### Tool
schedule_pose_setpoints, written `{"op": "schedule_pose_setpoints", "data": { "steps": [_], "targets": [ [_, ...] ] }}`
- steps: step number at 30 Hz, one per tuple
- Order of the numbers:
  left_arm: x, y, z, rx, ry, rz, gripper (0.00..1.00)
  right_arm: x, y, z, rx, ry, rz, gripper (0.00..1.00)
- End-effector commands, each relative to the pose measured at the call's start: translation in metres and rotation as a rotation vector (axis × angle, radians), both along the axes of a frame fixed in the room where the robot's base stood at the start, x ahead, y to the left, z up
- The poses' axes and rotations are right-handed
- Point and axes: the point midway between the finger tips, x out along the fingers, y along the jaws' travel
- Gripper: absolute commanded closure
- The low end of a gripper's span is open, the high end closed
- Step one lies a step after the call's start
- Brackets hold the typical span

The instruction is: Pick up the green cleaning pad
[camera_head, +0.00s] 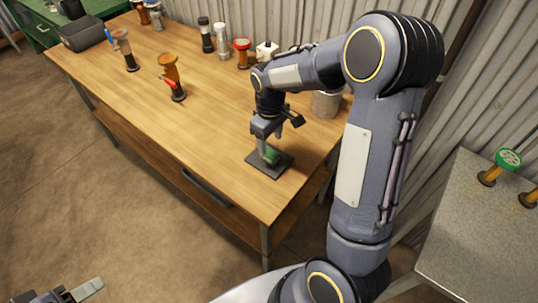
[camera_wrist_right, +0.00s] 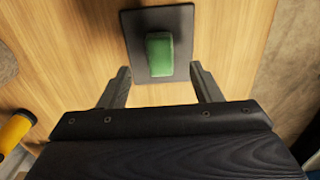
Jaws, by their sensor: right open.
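The green cleaning pad (camera_head: 272,156) lies on a dark square plate (camera_head: 268,171) near the front right corner of the wooden workbench. In the right wrist view the pad (camera_wrist_right: 159,50) is a small green block on the dark plate (camera_wrist_right: 183,22). My right gripper (camera_head: 268,147) points down over the plate, with its fingers open. In the right wrist view its fingertips (camera_wrist_right: 160,68) are spread to either side of the plate's near end, with nothing held. I cannot tell the exact height above the pad. My left gripper (camera_head: 80,292) is only partly visible at the bottom left, away from the bench.
Several upright tools and bottles stand farther back on the bench, including an orange one (camera_head: 170,70) and a red-topped one (camera_head: 242,52). A grey can (camera_head: 326,103) stands behind my right gripper. A grey side table (camera_head: 482,240) is at the right.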

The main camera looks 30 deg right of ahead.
Motion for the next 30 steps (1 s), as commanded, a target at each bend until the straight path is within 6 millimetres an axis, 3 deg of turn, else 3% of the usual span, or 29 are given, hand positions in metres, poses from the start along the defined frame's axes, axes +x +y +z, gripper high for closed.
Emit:
{"op": "schedule_pose_setpoints", "data": {
  "steps": [12, 20, 30],
  "targets": [
    [0.0, 0.0, 0.003, 0.0, 0.0, 0.0, 0.46, 0.002, 0.001, -0.055, 0.001, 0.001, -0.002, 0.42],
    [0.0, 0.0, 0.003, 0.0, 0.0, 0.0, 0.46, 0.003, 0.001, -0.058, 0.001, -0.002, -0.003, 0.42],
    [0.0, 0.0, 0.003, 0.0, 0.0, 0.0, 0.46, 0.003, 0.001, -0.058, 0.002, -0.001, -0.002, 0.84]
  ]
}}
